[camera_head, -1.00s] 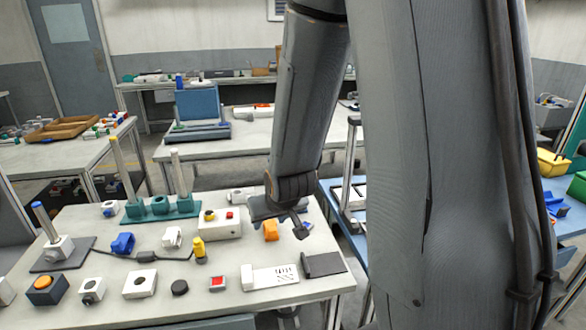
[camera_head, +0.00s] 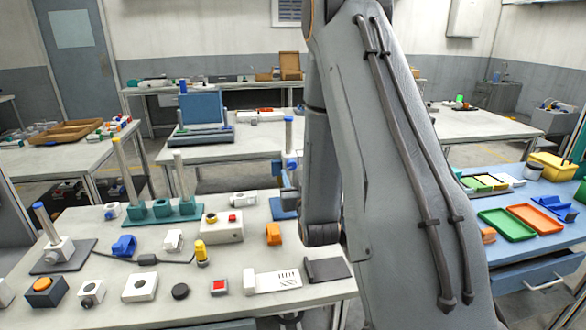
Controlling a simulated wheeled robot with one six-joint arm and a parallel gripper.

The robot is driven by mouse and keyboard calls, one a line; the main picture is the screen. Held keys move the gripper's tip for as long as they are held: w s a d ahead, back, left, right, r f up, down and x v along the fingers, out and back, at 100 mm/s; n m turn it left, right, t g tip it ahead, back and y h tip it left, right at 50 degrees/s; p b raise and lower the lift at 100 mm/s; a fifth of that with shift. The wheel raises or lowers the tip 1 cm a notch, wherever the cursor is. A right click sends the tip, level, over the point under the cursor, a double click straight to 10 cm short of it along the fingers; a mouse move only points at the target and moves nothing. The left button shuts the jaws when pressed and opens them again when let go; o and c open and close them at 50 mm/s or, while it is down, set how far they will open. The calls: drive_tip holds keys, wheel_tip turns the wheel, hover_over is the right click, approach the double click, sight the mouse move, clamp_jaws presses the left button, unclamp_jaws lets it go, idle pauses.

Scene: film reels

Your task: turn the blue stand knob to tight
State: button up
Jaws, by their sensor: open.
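A stand with a blue base plate (camera_head: 283,209) stands on the far right part of the near table. Its upright post (camera_head: 289,136) has a blue top, with blue and grey parts lower down, close beside my arm. Another stand (camera_head: 60,250), with a white block, dark plate and blue-tipped leaning post, is at the table's left. My arm's lower joint hangs just right of the blue-based stand; my gripper is hidden behind the arm.
The near table holds several small parts: a teal holder (camera_head: 161,208) with posts, an orange block (camera_head: 273,234), a yellow-topped part (camera_head: 201,253) and a white slotted plate (camera_head: 273,281). A blue table (camera_head: 555,253) with trays is at the right.

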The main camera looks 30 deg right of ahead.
sight(292, 166)
drive_tip(key=shift+p+x, duration=0.65)
drive_tip(key=shift+x, duration=1.95)
drive_tip(key=c, duration=1.1)
drive_tip(key=shift+o, duration=0.2)
drive_tip(key=shift+m+b, duration=0.3)
drive_tip(key=shift+m, duration=0.1)
drive_tip(key=m+b, duration=0.1)
drive_tip(key=m, duration=0.1)
drive_tip(key=shift+m, duration=0.4)
drive_tip(key=shift+m+b, duration=1.3)
drive_tip(key=shift+m, duration=1.2)
